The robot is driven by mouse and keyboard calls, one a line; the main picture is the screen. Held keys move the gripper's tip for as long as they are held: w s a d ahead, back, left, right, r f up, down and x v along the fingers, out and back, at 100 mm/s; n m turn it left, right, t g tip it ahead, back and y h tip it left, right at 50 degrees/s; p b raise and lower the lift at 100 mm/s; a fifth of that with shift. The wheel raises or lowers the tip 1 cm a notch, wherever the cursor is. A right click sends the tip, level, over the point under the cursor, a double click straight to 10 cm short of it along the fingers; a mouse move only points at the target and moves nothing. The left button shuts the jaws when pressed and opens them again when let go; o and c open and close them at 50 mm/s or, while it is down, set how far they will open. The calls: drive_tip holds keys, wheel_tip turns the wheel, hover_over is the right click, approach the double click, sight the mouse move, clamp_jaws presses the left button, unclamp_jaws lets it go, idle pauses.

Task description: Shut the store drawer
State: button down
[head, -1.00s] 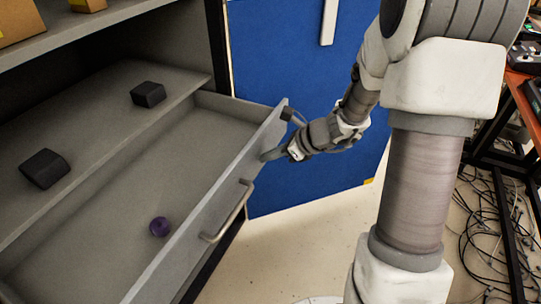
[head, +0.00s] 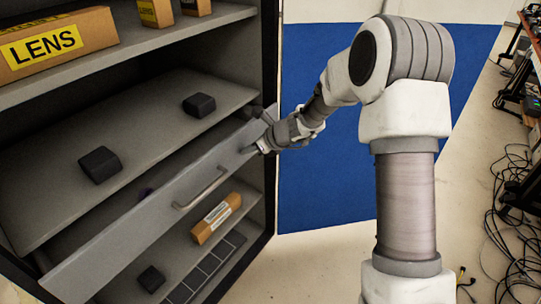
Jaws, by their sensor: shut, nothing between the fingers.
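The grey store drawer (head: 150,226) is in the head view at the left, under a shelf of the cabinet. It stands a little way out, with a narrow gap behind its front panel. Its bar handle (head: 202,190) is on the front.
Two dark blocks (head: 100,165) (head: 199,105) lie on the shelf above the drawer. A LENS box (head: 57,46) is on the top shelf. An orange-brown box (head: 216,218) and a dark block (head: 152,279) are on the lower shelf. Cables (head: 510,230) lie on the floor at right.

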drive_tip(key=w+a+p, duration=0.1)
drive_tip(key=a, duration=0.1)
drive_tip(key=w+a+p, duration=0.1)
drive_tip(key=w+a, duration=0.1)
drive_tip(key=w+a+p, duration=0.1)
drive_tip(key=w+a, duration=0.1)
drive_tip(key=shift+a, duration=0.2)
drive_tip(key=shift+w+a+r, duration=0.1)
drive_tip(key=shift+a, duration=0.05)
drive_tip(key=shift+a+r, duration=0.1)
drive_tip(key=shift+r, duration=0.05)
